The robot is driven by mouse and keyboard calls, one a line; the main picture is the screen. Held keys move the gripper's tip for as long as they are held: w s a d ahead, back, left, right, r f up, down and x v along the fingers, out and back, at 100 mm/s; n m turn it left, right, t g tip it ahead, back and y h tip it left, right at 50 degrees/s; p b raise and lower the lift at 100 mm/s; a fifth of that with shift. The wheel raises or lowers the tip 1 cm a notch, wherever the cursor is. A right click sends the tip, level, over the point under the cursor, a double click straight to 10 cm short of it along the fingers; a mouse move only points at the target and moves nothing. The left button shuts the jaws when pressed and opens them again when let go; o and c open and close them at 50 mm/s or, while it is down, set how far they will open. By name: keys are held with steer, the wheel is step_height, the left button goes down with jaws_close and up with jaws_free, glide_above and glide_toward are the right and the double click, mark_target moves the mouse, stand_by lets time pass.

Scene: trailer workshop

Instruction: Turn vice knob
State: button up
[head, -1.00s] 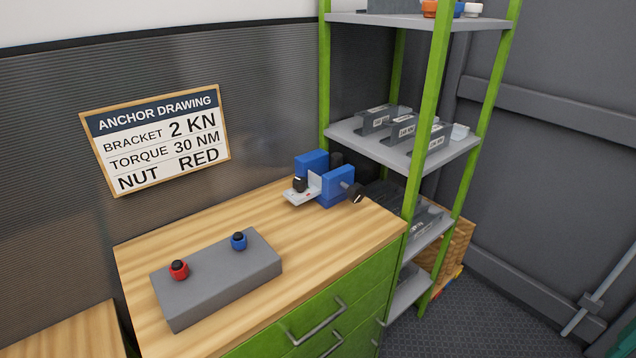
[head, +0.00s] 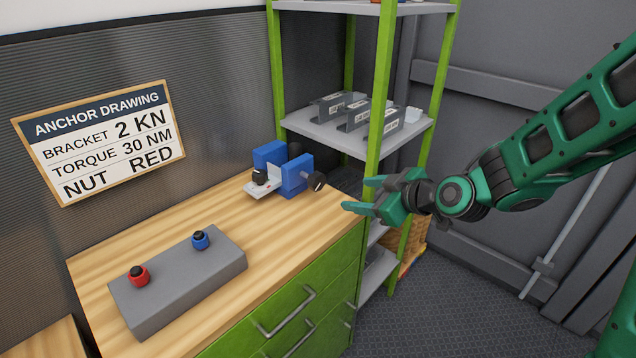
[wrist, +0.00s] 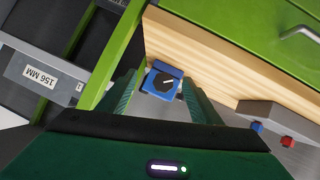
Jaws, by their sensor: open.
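The blue vice (head: 292,172) stands at the back right corner of the wooden bench top. A light metal bracket (head: 262,184) with a dark nut sits at its jaws. The vice's black knob (head: 319,181) sticks out on the right side, toward my gripper. My gripper (head: 357,194) is open and empty, to the right of the knob and apart from it. In the wrist view the knob (wrist: 168,82) shows face-on with a white mark, between my two green fingers (wrist: 160,100), with the blue vice body (wrist: 152,80) behind it.
A grey block (head: 180,285) with a red and a blue nut sits on the bench top (head: 130,238). A green-posted shelf (head: 374,100) with labelled grey brackets rises close behind my gripper. An anchor drawing sign (head: 100,140) hangs on the wall.

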steer(key=n+t+y, duration=0.1)
glide_toward(322, 182)
steer(key=x, duration=1)
steer(key=shift+a, duration=0.6)
steer(key=c, duration=1.1)
steer(key=shift+o, duration=0.2)
steer(key=shift+w+m+y, duration=0.1)
steer(key=shift+m+y, duration=0.2)
steer(key=shift+w+d+m+g+y, duration=0.15)
steer(key=shift+m+g+y, duration=0.35)
steer(key=shift+m+g, duration=0.55)
steer(key=shift+f+m+g+y, duration=0.1)
steer(key=shift+m+g+y, duration=0.6)
steer(key=shift+m, duration=0.95)
